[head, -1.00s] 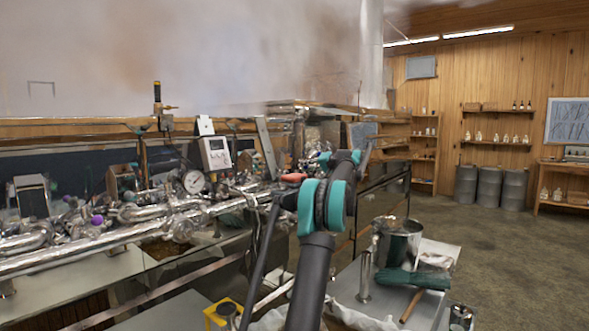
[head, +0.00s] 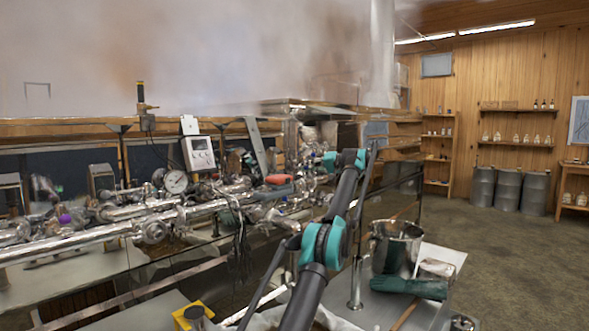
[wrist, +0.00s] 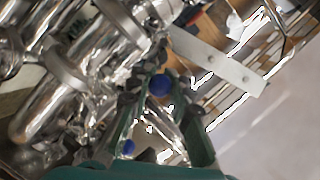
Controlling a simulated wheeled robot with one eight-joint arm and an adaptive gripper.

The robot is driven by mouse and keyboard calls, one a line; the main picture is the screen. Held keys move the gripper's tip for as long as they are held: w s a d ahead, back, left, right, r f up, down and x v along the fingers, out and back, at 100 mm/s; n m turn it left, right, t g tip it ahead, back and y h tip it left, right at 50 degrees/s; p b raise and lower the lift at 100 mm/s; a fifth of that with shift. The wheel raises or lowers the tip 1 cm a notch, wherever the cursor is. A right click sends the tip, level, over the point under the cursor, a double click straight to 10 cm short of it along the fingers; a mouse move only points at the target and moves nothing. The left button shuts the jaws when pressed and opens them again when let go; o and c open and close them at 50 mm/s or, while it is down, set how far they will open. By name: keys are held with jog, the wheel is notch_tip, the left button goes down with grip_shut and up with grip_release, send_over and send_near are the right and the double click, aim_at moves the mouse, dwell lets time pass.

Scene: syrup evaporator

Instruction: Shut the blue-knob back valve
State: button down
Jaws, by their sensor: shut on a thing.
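In the wrist view, a blue knob (wrist: 159,85) sits between the teal fingers of my gripper (wrist: 160,72), near the fingertips. The fingers are closed in on it. A second, smaller blue spot (wrist: 128,148) shows lower, between the finger links; I cannot tell what it belongs to. Bright metal pipes (wrist: 85,60) run along the left. In the head view, my arm reaches to the far end of the shiny pipework (head: 200,208). The fingertips and the blue knob are too small and cluttered to make out there.
A red-orange handle (head: 278,179) lies along the pipes, left of my arm. A round gauge (head: 176,181) and a white display box (head: 198,153) stand behind the pipes. Open floor lies further right.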

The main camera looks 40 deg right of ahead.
jog(key=shift+a, duration=0.15)
jog(key=c, duration=1.3)
grip_release()
jog(key=shift+c, duration=0.2)
